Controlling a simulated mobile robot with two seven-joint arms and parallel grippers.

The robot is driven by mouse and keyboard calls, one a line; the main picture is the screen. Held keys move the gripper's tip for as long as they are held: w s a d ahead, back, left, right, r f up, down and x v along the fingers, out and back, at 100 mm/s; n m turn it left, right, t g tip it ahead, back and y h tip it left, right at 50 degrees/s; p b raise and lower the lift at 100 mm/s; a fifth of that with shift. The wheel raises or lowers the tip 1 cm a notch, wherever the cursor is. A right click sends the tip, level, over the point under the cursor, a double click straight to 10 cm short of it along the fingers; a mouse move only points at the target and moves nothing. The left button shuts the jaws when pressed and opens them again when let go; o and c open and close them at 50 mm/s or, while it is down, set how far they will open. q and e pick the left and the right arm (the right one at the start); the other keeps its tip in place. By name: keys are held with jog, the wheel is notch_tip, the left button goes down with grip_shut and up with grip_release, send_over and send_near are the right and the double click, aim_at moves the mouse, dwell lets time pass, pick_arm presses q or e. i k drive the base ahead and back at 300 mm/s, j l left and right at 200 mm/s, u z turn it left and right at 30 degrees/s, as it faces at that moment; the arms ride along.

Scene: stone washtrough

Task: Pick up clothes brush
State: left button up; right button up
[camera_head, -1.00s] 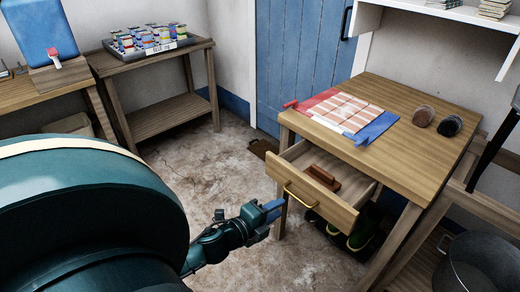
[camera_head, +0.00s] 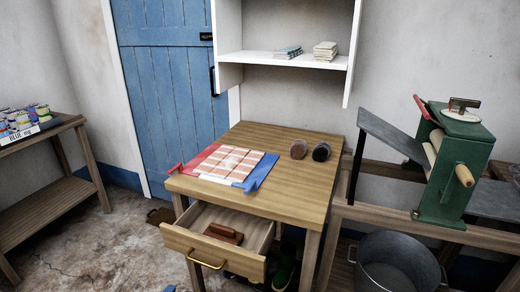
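A reddish-brown wooden object, which looks like the clothes brush (camera_head: 222,233), lies in the open drawer (camera_head: 212,262) of the wooden table (camera_head: 290,204). Its bristles cannot be made out. The drawer is pulled out toward me and has a brass handle. Of my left gripper (camera_head: 170,289) only a small blue tip shows at the bottom edge, in front of and below the drawer, apart from the brush. Its opening cannot be seen. My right gripper is out of view.
A green mangle (camera_head: 454,165) and a metal tub (camera_head: 397,265) stand right. A shelf (camera_head: 284,60) hangs above.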

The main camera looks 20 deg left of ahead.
aim_at(229, 236)
jog(key=k+j, duration=0.1)
jog(key=k, duration=0.9)
